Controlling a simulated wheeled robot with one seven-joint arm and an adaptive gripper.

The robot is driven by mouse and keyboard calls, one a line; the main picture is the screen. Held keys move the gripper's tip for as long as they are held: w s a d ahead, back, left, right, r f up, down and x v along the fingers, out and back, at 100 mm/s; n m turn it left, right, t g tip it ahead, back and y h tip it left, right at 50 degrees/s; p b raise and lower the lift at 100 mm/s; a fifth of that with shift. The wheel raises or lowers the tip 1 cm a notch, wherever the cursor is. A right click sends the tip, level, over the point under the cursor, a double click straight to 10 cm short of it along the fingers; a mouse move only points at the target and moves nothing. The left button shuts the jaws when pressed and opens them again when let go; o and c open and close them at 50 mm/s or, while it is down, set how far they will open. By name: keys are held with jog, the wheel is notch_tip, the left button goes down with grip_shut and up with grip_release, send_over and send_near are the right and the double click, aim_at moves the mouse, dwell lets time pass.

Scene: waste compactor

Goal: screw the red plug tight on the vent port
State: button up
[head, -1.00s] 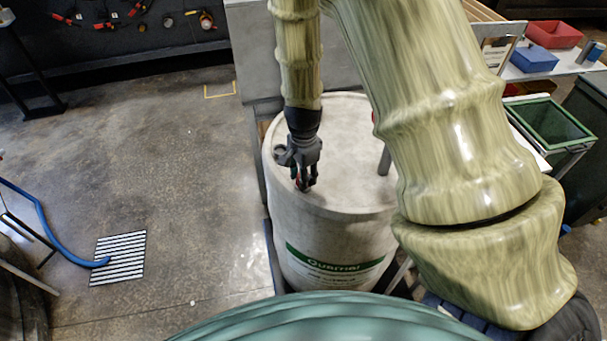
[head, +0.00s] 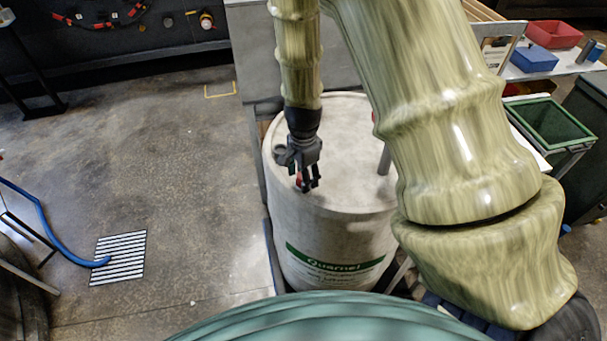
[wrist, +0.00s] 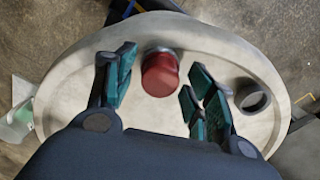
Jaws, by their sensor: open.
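The red plug (wrist: 161,76) sits on a grey collar, the vent port (wrist: 160,51), near the rim of the pale drum top (wrist: 215,60). Whether its thread is fully seated cannot be told. My gripper (wrist: 160,92) is open, with green-padded fingers on either side of the plug and clear gaps to it. In the head view my gripper (head: 308,186) points down over the near left edge of the drum (head: 345,185), and the plug (head: 299,181) is mostly hidden behind the fingers.
A second, dark ring-shaped port (wrist: 252,97) is on the drum top, right of the fingers in the wrist view. A grey upright pipe (head: 384,160) stands at the right of the drum top. A green-rimmed bin (head: 552,124) is farther right. The floor left of the drum is open.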

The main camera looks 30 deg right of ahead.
jog(key=n, duration=1)
jog(key=shift+n, duration=0.3)
jog(key=n, duration=0.4)
jog(key=shift+n, duration=0.4)
jog(key=n, duration=0.5)
jog(key=c, duration=1.1)
jog(key=m, duration=0.5)
jog(key=shift+c, duration=0.2)
jog(key=m, duration=0.5)
